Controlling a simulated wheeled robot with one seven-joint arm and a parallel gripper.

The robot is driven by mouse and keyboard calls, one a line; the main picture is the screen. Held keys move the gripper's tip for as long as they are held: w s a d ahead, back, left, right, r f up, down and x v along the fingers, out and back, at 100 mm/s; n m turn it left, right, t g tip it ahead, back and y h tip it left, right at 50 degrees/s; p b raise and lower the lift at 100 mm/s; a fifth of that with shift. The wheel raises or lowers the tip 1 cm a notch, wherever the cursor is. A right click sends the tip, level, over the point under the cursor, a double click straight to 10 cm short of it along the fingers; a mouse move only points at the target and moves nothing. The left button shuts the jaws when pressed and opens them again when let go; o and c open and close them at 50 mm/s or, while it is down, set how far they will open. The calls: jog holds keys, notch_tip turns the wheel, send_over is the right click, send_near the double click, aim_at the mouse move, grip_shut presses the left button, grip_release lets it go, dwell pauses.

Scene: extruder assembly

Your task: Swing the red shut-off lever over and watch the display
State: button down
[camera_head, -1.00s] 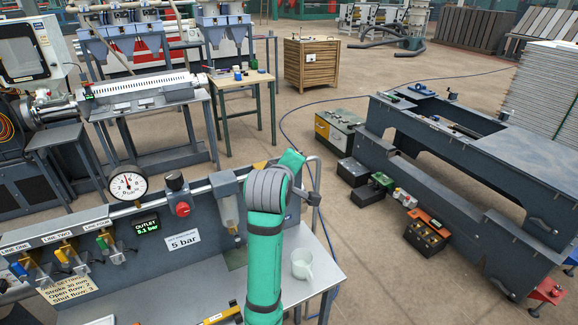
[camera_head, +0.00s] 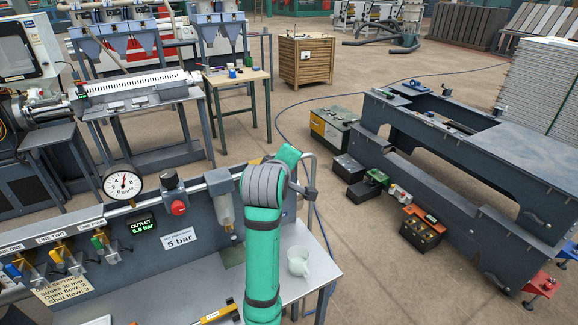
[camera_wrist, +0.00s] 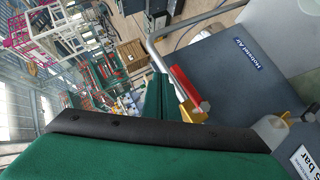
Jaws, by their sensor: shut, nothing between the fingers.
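The red lever (camera_wrist: 187,88) shows in the wrist view on a yellow valve body (camera_wrist: 192,112), at the edge of the dark grey panel. My gripper (camera_wrist: 157,92) is green, shut and empty. It is just left of the lever in the picture; whether they touch I cannot tell. In the head view my arm hides the lever and the fingers. The outlet display (camera_head: 141,225) glows green on the panel; its first digit is too small to read surely. The round gauge (camera_head: 122,185) stands above it with its needle pointing nearly straight up.
A red knob (camera_head: 179,208) and a clear filter bowl (camera_head: 224,212) sit on the panel left of my arm. A bent grey pipe (camera_head: 307,187) rises at its right end. A white mug (camera_head: 298,262) stands on the bench to my arm's right.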

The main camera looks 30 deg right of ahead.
jog(key=s+r, duration=0.7)
jog(key=r, duration=0.3)
jog(key=w+a+f+t, duration=0.1)
jog(key=a+f, duration=0.2)
jog(key=f, duration=0.7)
jog(key=w+a+f, duration=0.1)
jog(key=a+f, duration=0.3)
jog(key=f, duration=0.5)
jog(key=s+a+f+t+y, duration=0.2)
jog(key=s+a+f, duration=0.6)
jog(key=f, duration=0.3)
jog(key=s+a+f+t+y, duration=0.1)
jog(key=s+a+f+y, duration=0.2)
jog(key=s+a+f, duration=0.65)
jog(key=s+a+m+y, duration=0.1)
jog(key=s+a, duration=0.3)
jog(key=s, duration=0.8)
jog(key=s+a+m+t+y, duration=0.1)
jog(key=s+a+m+y, duration=0.1)
jog(key=s, duration=0.9)
jog(key=a+m, duration=0.1)
jog(key=a, duration=0.1)
jog(key=shift+s+a+f, duration=0.2)
jog(key=shift+s+a, duration=0.2)
